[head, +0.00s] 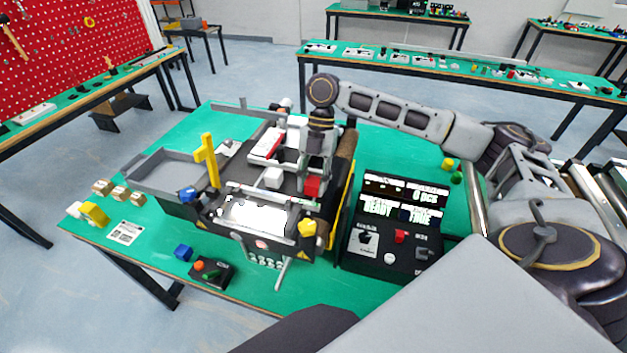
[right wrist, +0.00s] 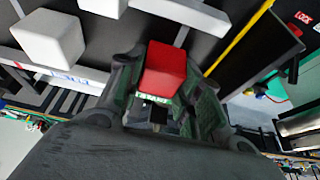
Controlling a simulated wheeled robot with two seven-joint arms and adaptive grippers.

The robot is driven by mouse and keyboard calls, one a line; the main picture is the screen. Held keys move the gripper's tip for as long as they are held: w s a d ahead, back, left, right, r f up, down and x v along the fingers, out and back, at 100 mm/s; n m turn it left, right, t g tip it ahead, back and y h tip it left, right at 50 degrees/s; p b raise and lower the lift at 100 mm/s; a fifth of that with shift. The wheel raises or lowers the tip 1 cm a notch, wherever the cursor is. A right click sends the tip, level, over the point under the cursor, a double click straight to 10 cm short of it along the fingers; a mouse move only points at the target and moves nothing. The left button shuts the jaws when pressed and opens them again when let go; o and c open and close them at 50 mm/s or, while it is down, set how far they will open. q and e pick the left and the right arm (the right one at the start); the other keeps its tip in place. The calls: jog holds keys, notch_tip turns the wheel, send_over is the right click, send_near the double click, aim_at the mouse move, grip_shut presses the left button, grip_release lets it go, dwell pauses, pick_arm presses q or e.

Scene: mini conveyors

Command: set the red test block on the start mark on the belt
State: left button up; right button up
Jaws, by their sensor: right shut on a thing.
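The red test block (head: 312,186) is between the fingers of my right gripper (head: 314,174), which points down over the right part of the dark conveyor. In the right wrist view the red block (right wrist: 165,70) sits between the two fingertips of my right gripper (right wrist: 158,80), which is shut on it. The dark belt (right wrist: 110,48) lies behind it in that view. I cannot tell whether the block touches the belt. My left gripper is not in view.
A white block (head: 272,178) stands on the conveyor left of the red block; it also shows in the right wrist view (right wrist: 48,38). A yellow post (head: 208,160) rises at the left. A black control panel (head: 392,240) stands right of the conveyor. A grey tray (head: 150,168) is at far left.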

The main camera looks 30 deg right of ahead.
jog(key=o, duration=1)
jog(key=shift+f, duration=0.1)
jog(key=shift+o, duration=0.2)
jog(key=v, duration=1.2)
jog(key=shift+b, duration=0.4)
